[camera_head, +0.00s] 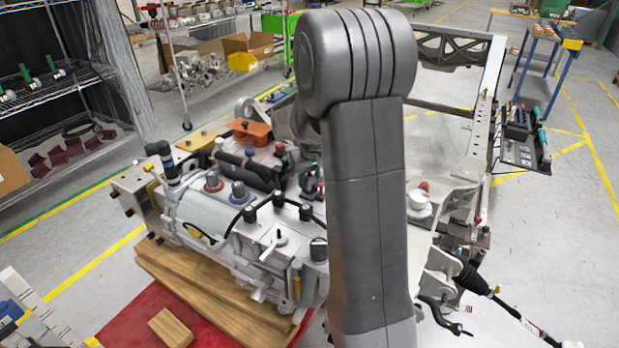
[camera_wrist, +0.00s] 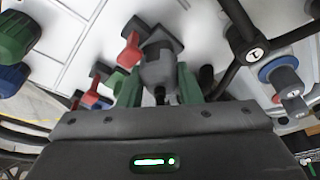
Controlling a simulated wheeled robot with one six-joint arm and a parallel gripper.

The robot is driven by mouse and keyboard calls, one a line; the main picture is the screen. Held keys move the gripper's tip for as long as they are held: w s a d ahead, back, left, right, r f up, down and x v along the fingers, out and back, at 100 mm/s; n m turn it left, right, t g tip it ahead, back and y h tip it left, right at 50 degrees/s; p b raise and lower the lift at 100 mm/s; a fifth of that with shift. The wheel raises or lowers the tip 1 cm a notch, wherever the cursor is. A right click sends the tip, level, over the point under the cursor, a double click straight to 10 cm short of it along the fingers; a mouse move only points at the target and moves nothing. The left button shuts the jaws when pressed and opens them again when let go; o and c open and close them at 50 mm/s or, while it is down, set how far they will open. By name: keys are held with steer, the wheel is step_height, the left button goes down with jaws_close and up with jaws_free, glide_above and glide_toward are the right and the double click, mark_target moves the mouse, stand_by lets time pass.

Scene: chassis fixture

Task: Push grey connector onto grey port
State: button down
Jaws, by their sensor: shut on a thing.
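In the wrist view, my gripper (camera_wrist: 158,88) has green fingers closed on both sides of a grey connector (camera_wrist: 157,70). A dark cable end shows below the connector, between the fingers. A dark grey square-edged piece, which looks like the grey port (camera_wrist: 168,36), lies right beyond the connector's far end on the white housing. The connector overlaps it in this view, so I cannot tell whether they touch or how far they are seated. In the head view my arm stands in front, and the gripper, connector and port cannot be made out.
A black looped hose (camera_wrist: 245,50) and a blue-ringed fitting (camera_wrist: 281,72) stand at right.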

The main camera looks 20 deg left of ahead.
steer(key=shift+f, duration=0.3)
steer(key=c, duration=0.9)
jaws_free()
steer(key=shift+c, duration=0.2)
steer(key=shift+r, duration=0.1)
steer(key=shift+r+p, duration=2.1)
steer(key=shift+r, duration=0.9)
